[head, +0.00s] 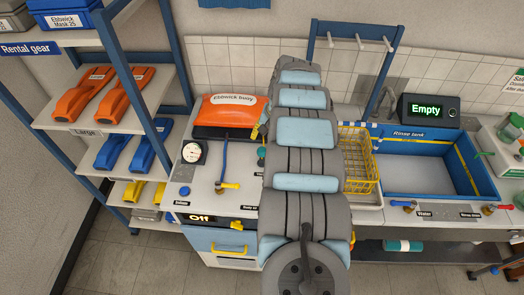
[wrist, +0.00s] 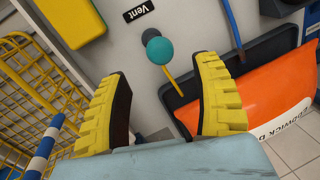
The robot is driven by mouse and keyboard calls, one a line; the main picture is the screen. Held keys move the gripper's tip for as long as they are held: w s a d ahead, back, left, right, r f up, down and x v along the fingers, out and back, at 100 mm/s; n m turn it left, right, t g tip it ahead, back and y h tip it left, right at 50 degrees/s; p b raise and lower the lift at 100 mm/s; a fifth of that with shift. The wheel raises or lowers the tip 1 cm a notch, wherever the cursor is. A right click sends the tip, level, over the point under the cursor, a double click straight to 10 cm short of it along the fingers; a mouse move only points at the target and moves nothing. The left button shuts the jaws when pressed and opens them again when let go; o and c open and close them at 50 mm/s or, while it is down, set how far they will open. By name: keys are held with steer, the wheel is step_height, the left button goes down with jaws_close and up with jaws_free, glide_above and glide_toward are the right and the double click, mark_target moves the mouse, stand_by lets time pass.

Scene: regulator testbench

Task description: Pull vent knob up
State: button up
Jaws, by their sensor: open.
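The vent knob is a teal ball (wrist: 160,50) in the upper middle of the wrist view, close to a black "Vent" label (wrist: 137,11). A teal knob (head: 262,152) also shows in the head view beside my arm's left edge. My gripper (wrist: 163,68) has its two yellow ribbed fingers apart, with nothing between their pads. The knob shows in the gap, just past the fingertips, and I see no contact. In the head view my arm hides most of the gripper.
The orange "Ebbwick buoy" bag (head: 229,112) lies in a dark tray behind the panel. A yellow wire basket (head: 360,170) and the blue rinse tank (head: 468,167) are right.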

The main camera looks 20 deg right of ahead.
mark_target(263, 149)
steer(key=shift+p+x, duration=0.3)
steer(key=shift+x, duration=2.15)
steer(key=shift+b+x, duration=0.95)
steer(key=shift+x, duration=0.4)
jaws_close()
